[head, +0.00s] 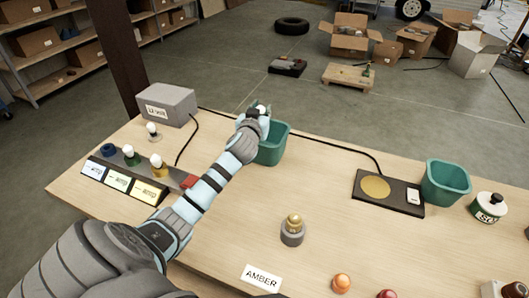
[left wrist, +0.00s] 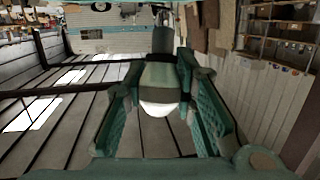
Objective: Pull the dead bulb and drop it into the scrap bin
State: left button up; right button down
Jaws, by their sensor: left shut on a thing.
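My left gripper (head: 257,112) is shut on a white bulb (left wrist: 158,108), which shows between the fingers in the left wrist view. In the head view the gripper is at the back of the table, over or just beside a teal bin (head: 272,150); its arm hides part of the bin. A second teal bin (head: 446,183) stands at the right. A dark strip (head: 122,178) at the left has blue, green and yellow sockets. The blue socket (head: 108,149) looks empty; white bulbs stand at the green and yellow ones. My right gripper is not in view.
A grey labelled box (head: 166,104) stands at the back left. A grey socket with a gold bulb (head: 293,224) is near the AMBER card (head: 262,278). A black pad with a gold disc (head: 375,188) and a lettered can (head: 488,207) are at the right.

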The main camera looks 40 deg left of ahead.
pick_arm(q)
jog(key=shift+f, duration=0.45)
jog(key=shift+r, duration=0.15)
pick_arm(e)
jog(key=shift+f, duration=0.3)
pick_arm(q)
jog(key=o, duration=1.1)
jog(key=shift+s+d, duration=0.1)
jog(key=v, duration=1.2)
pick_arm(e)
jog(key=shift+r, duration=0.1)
